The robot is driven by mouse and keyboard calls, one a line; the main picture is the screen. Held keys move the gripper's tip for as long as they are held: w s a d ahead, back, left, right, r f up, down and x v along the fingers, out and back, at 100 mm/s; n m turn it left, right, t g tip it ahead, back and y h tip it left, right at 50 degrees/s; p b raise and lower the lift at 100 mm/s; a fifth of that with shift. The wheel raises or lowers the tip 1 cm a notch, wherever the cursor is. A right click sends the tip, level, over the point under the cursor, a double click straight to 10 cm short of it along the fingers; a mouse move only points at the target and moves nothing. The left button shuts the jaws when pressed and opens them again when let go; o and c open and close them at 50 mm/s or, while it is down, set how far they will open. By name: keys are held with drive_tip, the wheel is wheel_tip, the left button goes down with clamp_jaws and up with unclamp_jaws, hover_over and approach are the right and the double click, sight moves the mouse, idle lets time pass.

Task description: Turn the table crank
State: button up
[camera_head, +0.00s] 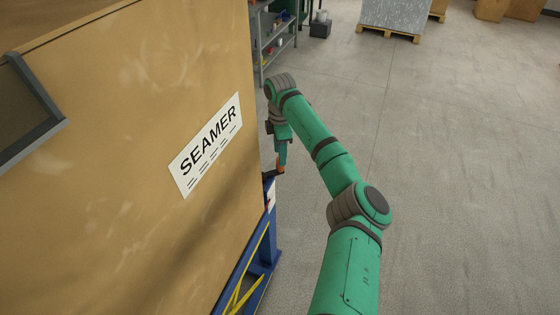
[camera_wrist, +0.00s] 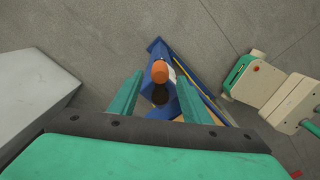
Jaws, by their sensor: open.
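The table crank has an orange knob (camera_wrist: 160,70) and a dark part (camera_wrist: 160,94) just below it in the wrist view. It sits at the blue frame (camera_wrist: 157,50). In the head view the orange knob (camera_head: 280,168) shows small at the right edge of the seamer, beside the blue frame (camera_head: 264,250). My gripper (camera_wrist: 160,77) is open, with one green finger on each side of the knob in the wrist view. I cannot tell whether the fingers touch it or how far along them it is. In the head view my gripper (camera_head: 281,160) points down at the knob.
The tan seamer cabinet (camera_head: 130,110) with its white label (camera_head: 207,144) fills the left of the head view, close beside my arm. A grey shelf rack (camera_head: 275,40) stands behind. A pallet (camera_head: 388,33) with a grey load is far back. The floor to the right is clear.

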drive_tip(key=shift+f, duration=2.45)
clamp_jaws()
